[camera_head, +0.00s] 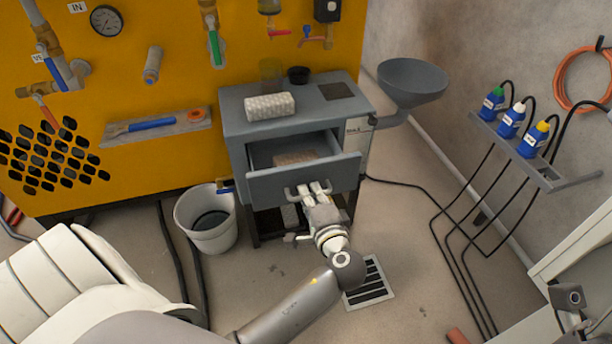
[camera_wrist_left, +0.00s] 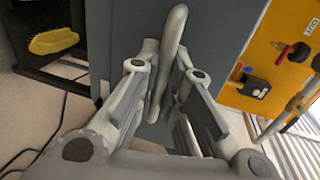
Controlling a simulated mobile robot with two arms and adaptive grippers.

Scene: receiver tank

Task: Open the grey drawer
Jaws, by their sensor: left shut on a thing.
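The grey drawer (camera_head: 262,184) is in the upper part of a grey cabinet (camera_head: 234,124) in the middle of the head view. It stands pulled out, and a brownish thing (camera_head: 295,158) shows inside it. My left gripper (camera_head: 312,189) is at the drawer's front. In the left wrist view, the fingers of my left gripper (camera_wrist_left: 166,98) are on both sides of the grey bar handle (camera_wrist_left: 172,50), shut on it. My right gripper does not show clearly in either view.
A white bucket (camera_head: 188,214) stands left of the cabinet. A grey funnel (camera_head: 412,76) is at its right. Bottles (camera_head: 512,120) stand on a wall shelf. Black hoses run across the floor, and a floor grate (camera_head: 376,292) is in front.

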